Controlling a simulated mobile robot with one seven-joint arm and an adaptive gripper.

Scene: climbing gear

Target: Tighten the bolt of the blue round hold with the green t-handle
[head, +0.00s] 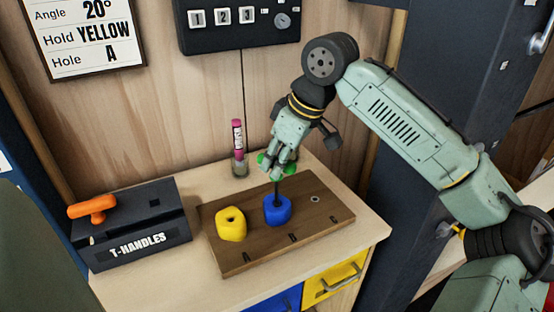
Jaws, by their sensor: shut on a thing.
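The blue round hold (277,211) sits on a brown wooden board (243,263) on the workbench. My gripper (279,168) is above the hold, pointing down and shut on the green t-handle (263,160). The green ends of the handle show at both sides of my fingers. Its dark shaft (278,189) runs down to the top of the blue hold and looks upright. The bolt is hidden, so I cannot tell how the tip sits in it.
A yellow hold (231,224) sits on the board to the left. A dark T-HANDLES box (142,232) with an orange t-handle (92,207) stands farther left. A pink-topped brush or marker (238,138) stands behind. The board's right end, with a hole (315,199), is clear.

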